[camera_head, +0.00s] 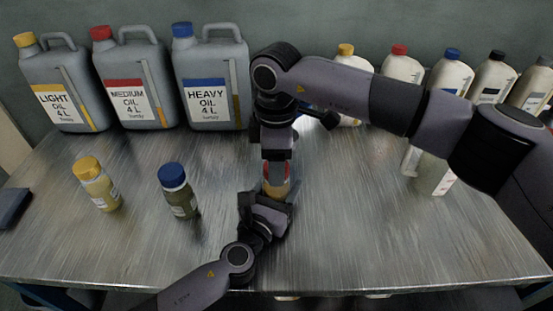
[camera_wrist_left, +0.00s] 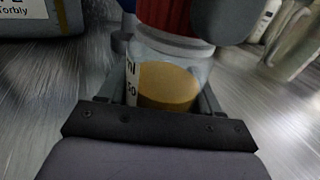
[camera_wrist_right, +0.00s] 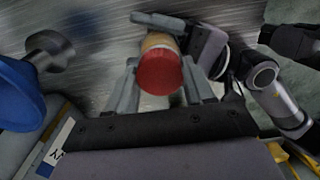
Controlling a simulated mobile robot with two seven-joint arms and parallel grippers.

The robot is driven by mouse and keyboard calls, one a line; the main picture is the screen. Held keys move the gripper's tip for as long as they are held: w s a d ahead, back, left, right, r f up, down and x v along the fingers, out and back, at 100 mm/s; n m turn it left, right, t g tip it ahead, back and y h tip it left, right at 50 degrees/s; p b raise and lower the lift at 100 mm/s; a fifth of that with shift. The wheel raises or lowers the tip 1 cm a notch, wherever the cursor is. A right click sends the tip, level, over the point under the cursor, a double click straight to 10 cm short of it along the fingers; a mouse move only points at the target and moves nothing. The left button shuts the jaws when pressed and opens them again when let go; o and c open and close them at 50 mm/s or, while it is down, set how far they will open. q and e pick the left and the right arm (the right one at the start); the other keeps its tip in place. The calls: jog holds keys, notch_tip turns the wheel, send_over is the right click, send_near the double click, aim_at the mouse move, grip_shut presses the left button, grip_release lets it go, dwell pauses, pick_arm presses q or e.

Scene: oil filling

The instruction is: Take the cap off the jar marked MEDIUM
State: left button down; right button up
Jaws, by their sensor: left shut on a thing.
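The jar (camera_wrist_left: 168,84) is clear, with amber oil low inside and a partly readable label; the word MEDIUM is not legible. Its red cap (camera_wrist_right: 160,73) is on its top and also shows in the left wrist view (camera_wrist_left: 177,15). In the head view the jar (camera_head: 277,186) is at mid table, partly hidden by my grippers. My left gripper (camera_head: 272,200) is shut on the jar body from the front. My right gripper (camera_wrist_right: 158,80) comes from above, its fingers on either side of the cap, apparently with narrow gaps.
A yellow-capped jar (camera_head: 97,184) and a blue-capped jar (camera_head: 178,192) stand to the left. LIGHT (camera_head: 60,88), MEDIUM (camera_head: 134,82) and HEAVY (camera_head: 210,82) canisters line the back. Several white bottles stand behind my right arm. The table's front left (camera_head: 110,245) is clear.

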jog(key=shift+c, duration=0.9)
jog(key=n, duration=1.5)
jog(key=shift+r, duration=0.1)
jog(key=n, duration=1.8)
jog(key=shift+a+n, duration=0.1)
jog(key=shift+n, duration=0.3)
jog(key=n, duration=1.3)
jog(key=shift+n, duration=0.4)
jog(key=n, duration=0.6)
jog(key=shift+r, duration=0.1)
